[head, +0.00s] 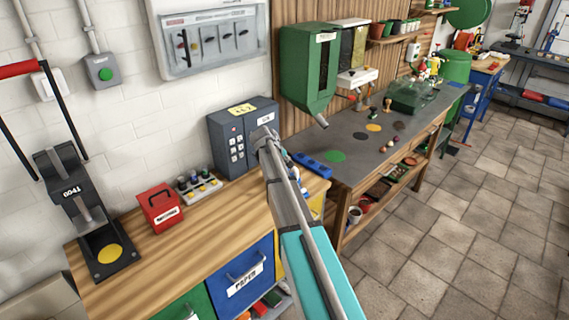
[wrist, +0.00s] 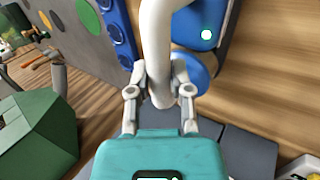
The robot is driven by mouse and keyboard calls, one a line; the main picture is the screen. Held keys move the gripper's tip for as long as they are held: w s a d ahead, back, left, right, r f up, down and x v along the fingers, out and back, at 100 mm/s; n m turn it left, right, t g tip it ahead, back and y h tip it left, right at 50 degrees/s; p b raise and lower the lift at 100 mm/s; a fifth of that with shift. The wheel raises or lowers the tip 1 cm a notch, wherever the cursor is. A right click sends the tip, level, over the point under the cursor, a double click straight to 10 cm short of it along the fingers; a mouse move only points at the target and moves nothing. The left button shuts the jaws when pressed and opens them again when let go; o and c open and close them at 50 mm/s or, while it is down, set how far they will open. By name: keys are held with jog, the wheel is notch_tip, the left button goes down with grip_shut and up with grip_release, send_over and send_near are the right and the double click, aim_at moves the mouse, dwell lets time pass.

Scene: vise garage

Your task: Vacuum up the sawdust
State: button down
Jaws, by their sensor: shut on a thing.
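My gripper (wrist: 160,82) is in the wrist view with its two fingers closed around a thick white tube (wrist: 157,40). The tube runs up out of the top of that view, and its rounded lower end shows between the fingers. In the head view my arm reaches up from the bottom over the wooden workbench (head: 130,255), and its far end is in front of the grey keypad box (head: 235,140). The fingers are too small to make out there. I cannot make out any sawdust in either view.
A grey-topped bench (head: 360,155) stands to the right, with a green dispenser (head: 305,75) above it and a blue strip (head: 312,165) on its near end. A red box (head: 160,207) and a black press (head: 85,215) stand left on the workbench. The tiled floor (head: 440,220) is clear.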

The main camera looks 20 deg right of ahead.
jog(key=shift+s, duration=0.2)
jog(key=shift+s+d, duration=0.35)
jog(key=shift+s, duration=0.4)
jog(key=shift+s+d, duration=0.3)
jog(key=shift+s, duration=0.4)
jog(key=shift+a, duration=0.2)
jog(key=shift+s+a, duration=0.25)
jog(key=shift+a, duration=0.3)
jog(key=shift+s+a, duration=0.25)
jog(key=shift+a, duration=0.25)
jog(key=shift+f, duration=0.1)
jog(key=shift+w, duration=0.1)
jog(key=shift+w+a, duration=0.3)
jog(key=shift+w, duration=0.55)
jog(key=shift+w+a, duration=0.3)
jog(key=shift+w, duration=0.5)
